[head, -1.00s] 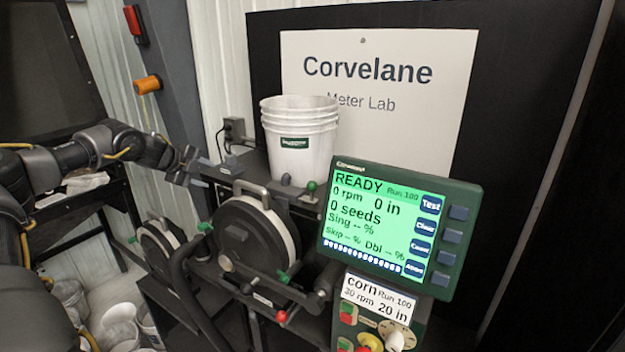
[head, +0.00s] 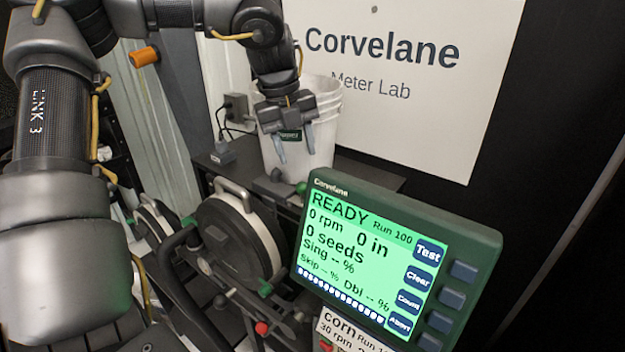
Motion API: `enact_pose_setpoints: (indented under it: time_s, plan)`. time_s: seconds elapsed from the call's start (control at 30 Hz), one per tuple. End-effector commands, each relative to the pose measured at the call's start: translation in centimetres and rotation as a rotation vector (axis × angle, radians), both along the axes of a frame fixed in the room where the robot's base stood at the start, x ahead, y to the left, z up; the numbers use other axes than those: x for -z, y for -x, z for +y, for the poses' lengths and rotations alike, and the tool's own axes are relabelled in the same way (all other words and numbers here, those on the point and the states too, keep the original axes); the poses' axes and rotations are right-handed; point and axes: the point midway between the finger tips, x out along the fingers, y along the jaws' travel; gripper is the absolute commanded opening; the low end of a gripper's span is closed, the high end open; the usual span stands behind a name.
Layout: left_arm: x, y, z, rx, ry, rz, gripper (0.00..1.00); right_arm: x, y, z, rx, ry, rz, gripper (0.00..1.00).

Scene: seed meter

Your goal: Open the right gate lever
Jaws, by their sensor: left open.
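My left gripper (head: 296,148) is open and points down in front of the white bucket (head: 327,150). Nothing shows between its fingers. A lever with a green knob (head: 301,187) stands below the fingertips, beside the top left corner of the display; the gripper is apart from it. A dark round seed meter (head: 235,240) with a light rim and a handle is lower left of this knob. Another green knob (head: 265,288) and a red knob (head: 262,328) are on the meter's lower front. Which knob belongs to the right gate lever is not labelled. My right gripper is not in view.
The green-framed display (head: 375,255) reads READY and stands close to the right of the meter. A smaller round meter (head: 155,225) is at the left. A Corvelane sign (head: 400,120) hangs behind the bucket. My left arm covers the left side.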

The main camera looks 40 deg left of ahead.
Motion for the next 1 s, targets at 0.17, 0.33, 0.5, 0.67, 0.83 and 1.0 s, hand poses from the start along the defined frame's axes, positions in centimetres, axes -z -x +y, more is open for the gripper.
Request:
enact_pose_setpoints:
  time_s: [0.17, 0.33, 0.5, 0.67, 0.83, 1.0]
  plan:
    - [0.7, 0.3, 0.5, -0.01, 0.002, 0.002, 0.46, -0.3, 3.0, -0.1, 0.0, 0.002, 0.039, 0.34]
    - [3.2, 0.0, 0.3, -0.011, 0.002, 0.004, 0.46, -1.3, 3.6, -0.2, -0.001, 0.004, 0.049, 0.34]
    - [6.4, -0.6, -0.1, -0.011, 0.002, 0.004, 0.46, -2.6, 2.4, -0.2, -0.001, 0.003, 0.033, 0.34]
    - [8.7, -1.1, -0.4, -0.011, 0.002, 0.001, 0.46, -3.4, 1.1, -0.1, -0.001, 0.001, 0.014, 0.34]
    - [10.2, -1.4, -0.6, -0.009, 0.002, -0.002, 0.46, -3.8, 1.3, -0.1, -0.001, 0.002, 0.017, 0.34]
    - [10.6, -1.4, -0.6, -0.009, 0.001, -0.003, 0.46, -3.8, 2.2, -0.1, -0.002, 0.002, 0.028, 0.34]
